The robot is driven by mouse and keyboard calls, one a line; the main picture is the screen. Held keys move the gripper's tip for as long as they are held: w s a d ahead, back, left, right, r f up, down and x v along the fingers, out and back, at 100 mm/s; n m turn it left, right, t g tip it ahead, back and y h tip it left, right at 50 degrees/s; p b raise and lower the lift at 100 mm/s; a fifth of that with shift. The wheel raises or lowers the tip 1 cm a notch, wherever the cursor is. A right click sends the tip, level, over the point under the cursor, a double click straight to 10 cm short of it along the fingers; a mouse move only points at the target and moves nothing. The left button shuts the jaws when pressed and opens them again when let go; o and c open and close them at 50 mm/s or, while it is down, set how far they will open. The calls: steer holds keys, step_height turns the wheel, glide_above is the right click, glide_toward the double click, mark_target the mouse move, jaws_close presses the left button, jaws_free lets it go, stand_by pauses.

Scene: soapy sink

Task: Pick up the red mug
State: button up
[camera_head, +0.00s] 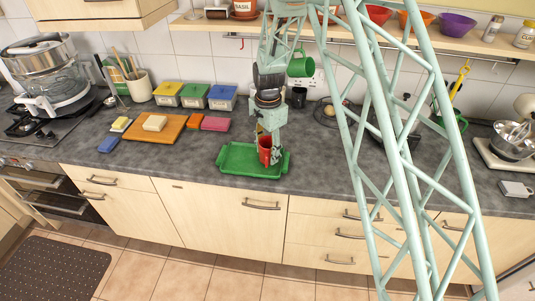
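The red mug (264,150) is upright at the green tray (235,168), near the counter's front edge. My gripper (269,147) points down from above, with its fingers at the mug and covering part of it. The view is too small to tell whether the fingers press on the mug or stand open around it. I cannot tell whether the mug's base touches the tray.
A wooden board (155,127), sponges, and lidded boxes (194,95) stand to the left. A black pot (396,125) and a stand mixer (510,135) are right. Bare counter lies left of the tray.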

steer(key=shift+r, duration=1.4)
steer(key=s+d, duration=0.2)
steer(key=s, duration=0.5)
steer(key=s+d+r+b, duration=0.1)
steer(key=s+d, duration=0.1)
steer(key=s, duration=0.6)
steer(key=shift+s+d+r+b, duration=0.2)
steer(key=shift+d+b, duration=0.05)
steer(key=shift+b, duration=0.05)
steer(key=w+a+r+m+g+y, duration=0.1)
steer(key=a+r+m+g+y, duration=0.2)
steer(key=a+m, duration=0.7)
steer(key=w+a+r+m+t+y, duration=0.2)
steer(key=w+a+r+m+y, duration=0.35)
steer(key=w+a, duration=0.3)
steer(key=w+d+r+m+t+y, duration=0.1)
steer(key=w+r+m+t, duration=0.3)
steer(key=w+r, duration=0.3)
steer(key=w+d+r+m+t+y, duration=0.1)
steer(key=w+r+m+t, duration=0.4)
steer(key=w, duration=1)
step_height(320, 180, up, 3)
steer(key=shift+w+d+f+t+y, duration=0.2)
steer(key=shift+w+t+y, duration=0.15)
steer(key=shift+t+y, duration=0.3)
